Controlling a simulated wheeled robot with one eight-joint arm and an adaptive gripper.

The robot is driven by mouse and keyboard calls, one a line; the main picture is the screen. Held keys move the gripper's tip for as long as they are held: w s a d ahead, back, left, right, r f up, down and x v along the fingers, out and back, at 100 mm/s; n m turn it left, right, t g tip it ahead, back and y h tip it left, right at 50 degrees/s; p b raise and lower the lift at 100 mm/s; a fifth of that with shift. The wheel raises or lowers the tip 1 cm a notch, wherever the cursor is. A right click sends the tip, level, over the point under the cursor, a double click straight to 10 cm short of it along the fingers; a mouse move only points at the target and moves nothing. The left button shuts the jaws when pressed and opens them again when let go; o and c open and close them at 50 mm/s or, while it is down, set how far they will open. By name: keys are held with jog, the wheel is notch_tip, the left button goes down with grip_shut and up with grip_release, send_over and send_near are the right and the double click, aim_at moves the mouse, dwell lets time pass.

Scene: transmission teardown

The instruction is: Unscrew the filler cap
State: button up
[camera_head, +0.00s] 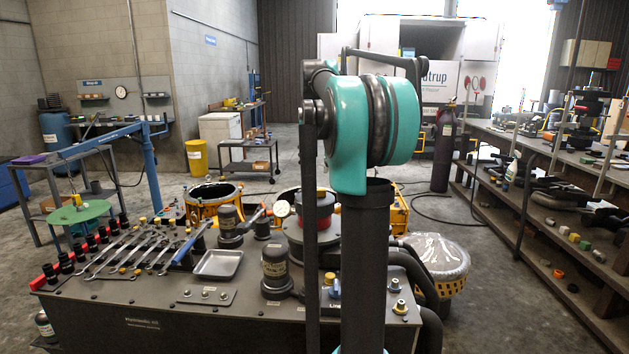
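My arm, with a teal joint and dark links, stands in the middle of the view and hides part of the workbench. My gripper is not in view. I cannot tell for sure which part is the filler cap. A yellow-topped fitting (329,280) sits on the bench just left of my arm. A brass-coloured fitting (397,285) sits just right of it. A round red and dark part (319,208) stands on a grey flanged housing behind, partly covered by my arm.
The dark workbench (150,318) holds several wrenches (137,254), black sockets, a metal tray (218,264) and dark canisters (275,267). A plastic-covered yellow basket (440,262) stands right of my arm. Shelving (540,215) lines the right side. Open floor (480,310) lies between.

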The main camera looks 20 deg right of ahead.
aim_at(315, 199)
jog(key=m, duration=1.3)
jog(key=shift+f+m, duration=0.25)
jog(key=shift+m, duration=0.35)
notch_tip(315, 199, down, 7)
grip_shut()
